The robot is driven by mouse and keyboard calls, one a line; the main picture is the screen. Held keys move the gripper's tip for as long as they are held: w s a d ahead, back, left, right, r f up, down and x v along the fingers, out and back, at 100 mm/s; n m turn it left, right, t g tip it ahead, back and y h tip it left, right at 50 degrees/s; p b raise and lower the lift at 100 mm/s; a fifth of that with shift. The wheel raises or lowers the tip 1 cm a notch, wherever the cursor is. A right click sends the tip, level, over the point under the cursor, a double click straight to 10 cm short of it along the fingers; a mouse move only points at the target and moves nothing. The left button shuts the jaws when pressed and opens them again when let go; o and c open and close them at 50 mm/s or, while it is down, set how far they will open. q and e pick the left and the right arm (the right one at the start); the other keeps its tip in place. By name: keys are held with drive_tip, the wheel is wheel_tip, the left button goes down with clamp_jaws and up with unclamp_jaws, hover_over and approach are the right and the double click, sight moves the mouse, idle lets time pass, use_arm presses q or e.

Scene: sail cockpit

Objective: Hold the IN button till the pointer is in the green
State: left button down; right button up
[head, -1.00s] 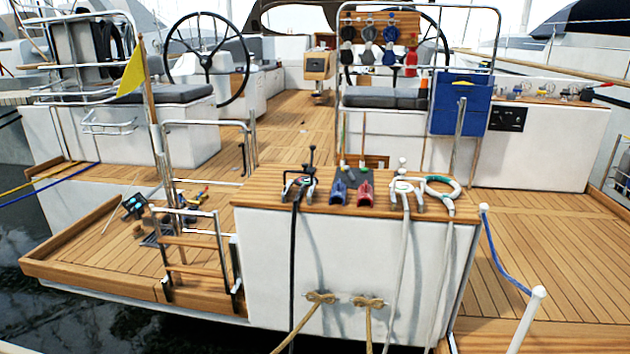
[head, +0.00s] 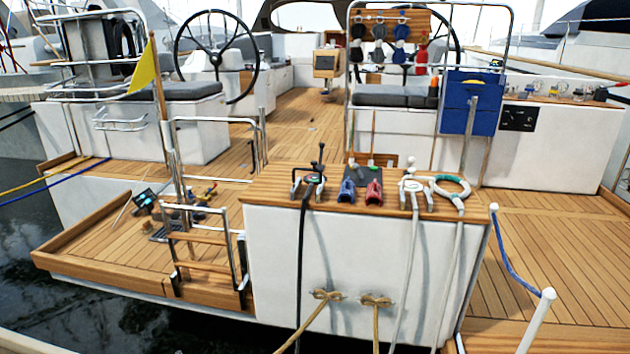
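I cannot make out an IN button, a pointer or a green zone at this size. A small black panel (head: 518,117) with pale marks is set in the white cockpit side at the right, but its details are too small to read. Several small round fittings (head: 553,91) stand on the ledge above it; I cannot tell whether they are gauges. Neither of my grippers is in view.
A white cabinet with a wooden top (head: 262,180) stands in front, with roped fittings on it. A wooden ladder (head: 205,252), a blue pouch (head: 470,103) and steel rails surround it. Teak deck (head: 545,235) is clear at the right. Dark water (head: 95,305) lies below left.

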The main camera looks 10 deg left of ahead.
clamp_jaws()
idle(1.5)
